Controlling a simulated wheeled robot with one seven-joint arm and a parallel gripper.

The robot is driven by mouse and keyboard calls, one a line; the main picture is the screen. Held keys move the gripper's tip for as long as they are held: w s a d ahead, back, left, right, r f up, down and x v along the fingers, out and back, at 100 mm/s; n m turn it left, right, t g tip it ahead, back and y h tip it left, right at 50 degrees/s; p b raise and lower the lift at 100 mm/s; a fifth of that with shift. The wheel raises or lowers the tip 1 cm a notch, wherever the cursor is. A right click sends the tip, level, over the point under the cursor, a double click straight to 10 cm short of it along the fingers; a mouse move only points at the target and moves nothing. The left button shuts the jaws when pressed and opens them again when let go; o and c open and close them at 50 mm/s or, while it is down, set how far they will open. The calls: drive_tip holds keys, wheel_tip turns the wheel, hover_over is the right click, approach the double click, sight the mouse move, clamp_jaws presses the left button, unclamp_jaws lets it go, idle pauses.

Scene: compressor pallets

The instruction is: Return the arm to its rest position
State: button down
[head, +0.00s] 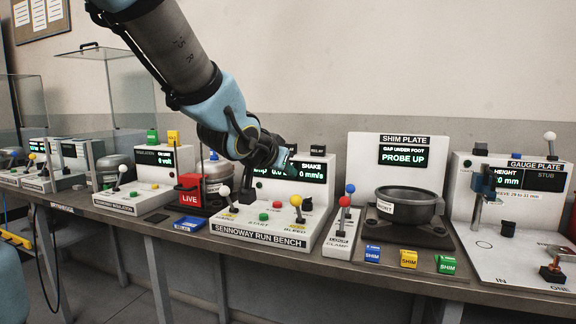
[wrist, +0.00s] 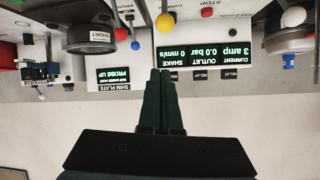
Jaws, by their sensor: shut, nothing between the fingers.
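My arm reaches in from the top of the head view. My gripper (head: 280,163) is just in front of the display on the Sennoway run bench (head: 250,238), covering part of its text. In the wrist view, which is upside down, my gripper (wrist: 163,72) shows as dark fingers together and empty. The run bench display (wrist: 205,50) appears just beyond the fingertips and reads 3 amp, 0.0 bar and 0 mm/s. I cannot tell whether the fingers touch anything.
Right of the run bench stand a lock clamp lever (head: 345,215), the shim plate station (head: 400,147) with a dark round pot (head: 410,204), and the gauge plate station (head: 510,240). Left are a red LIVE block (head: 189,196) and another test unit (head: 120,200). Open wall lies above.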

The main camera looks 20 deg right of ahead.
idle(0.4)
drive_tip(key=w+a+f+n+g+y+p, duration=0.1)
drive_tip(key=a+f+n+y+p, duration=0.2)
drive_tip(key=a, duration=0.7)
drive_tip(key=w+a+f+n+g+y+p, duration=0.1)
drive_tip(key=w+a+f+n+y+p, duration=0.2)
drive_tip(key=a, duration=0.6)
drive_tip(key=s+a+f+n+g+y+p, duration=0.3)
drive_tip(key=s+a, duration=0.6)
drive_tip(key=a, duration=0.3)
wheel_tip(320, 180, down, 2)
drive_tip(key=shift+s+a+n+g, duration=0.25)
drive_tip(key=shift+s+n+g, duration=0.2)
drive_tip(key=shift+g, duration=0.55)
